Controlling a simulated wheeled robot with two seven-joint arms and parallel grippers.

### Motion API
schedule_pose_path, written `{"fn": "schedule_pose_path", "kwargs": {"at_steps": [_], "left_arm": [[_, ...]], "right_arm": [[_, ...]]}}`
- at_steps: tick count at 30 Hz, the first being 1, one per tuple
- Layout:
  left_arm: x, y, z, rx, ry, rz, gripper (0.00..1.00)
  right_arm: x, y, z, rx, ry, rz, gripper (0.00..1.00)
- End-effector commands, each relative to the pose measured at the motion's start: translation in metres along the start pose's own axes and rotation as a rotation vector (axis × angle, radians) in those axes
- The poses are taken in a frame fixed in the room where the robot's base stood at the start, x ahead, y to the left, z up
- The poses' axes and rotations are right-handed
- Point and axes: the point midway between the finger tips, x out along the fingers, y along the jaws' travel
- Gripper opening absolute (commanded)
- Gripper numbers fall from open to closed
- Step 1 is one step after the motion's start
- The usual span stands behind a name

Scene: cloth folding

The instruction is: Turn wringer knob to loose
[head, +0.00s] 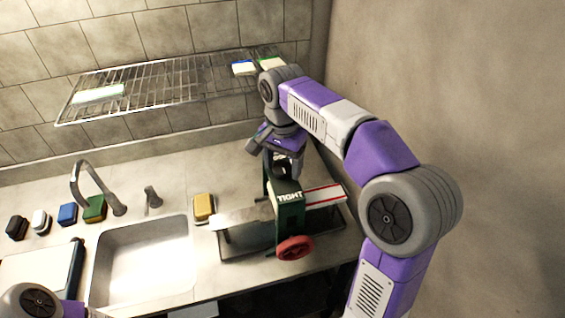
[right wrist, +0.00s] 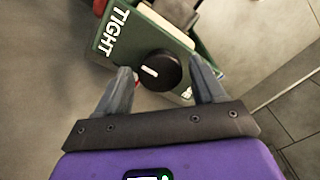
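The wringer (head: 289,213) is a green frame with a red wheel (head: 295,248) on its front, standing at the right of the counter. Its top carries the white word TIGHT. In the right wrist view the black round knob (right wrist: 161,71) sits on the green top (right wrist: 122,45), its white mark on the side towards TIGHT. My left gripper is out of view; only part of that arm shows at bottom left.
A sink (head: 143,262) with a faucet (head: 90,185) lies left of the wringer. A yellow sponge (head: 204,207) sits between them. Several sponges or brushes line the left counter. A wire rack (head: 150,90) hangs above; a bare wall (head: 480,120) bounds the right.

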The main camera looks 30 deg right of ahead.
Motion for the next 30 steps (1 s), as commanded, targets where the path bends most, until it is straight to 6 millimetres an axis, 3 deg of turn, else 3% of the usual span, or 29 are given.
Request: {"fn": "schedule_pose_path", "kwargs": {"at_steps": [1,9,20,30], "left_arm": [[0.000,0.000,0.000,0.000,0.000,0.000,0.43],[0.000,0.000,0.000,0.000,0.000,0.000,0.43],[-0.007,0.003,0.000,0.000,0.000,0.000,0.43],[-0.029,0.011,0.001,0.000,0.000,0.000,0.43]], "right_arm": [[0.000,0.000,0.000,0.000,0.000,0.000,0.61],[0.000,0.000,0.000,-0.001,0.000,0.000,0.22],[-0.001,0.000,0.000,-0.068,-0.001,0.002,0.22],[-0.003,0.001,0.000,-0.326,-0.002,0.003,0.22]]}}
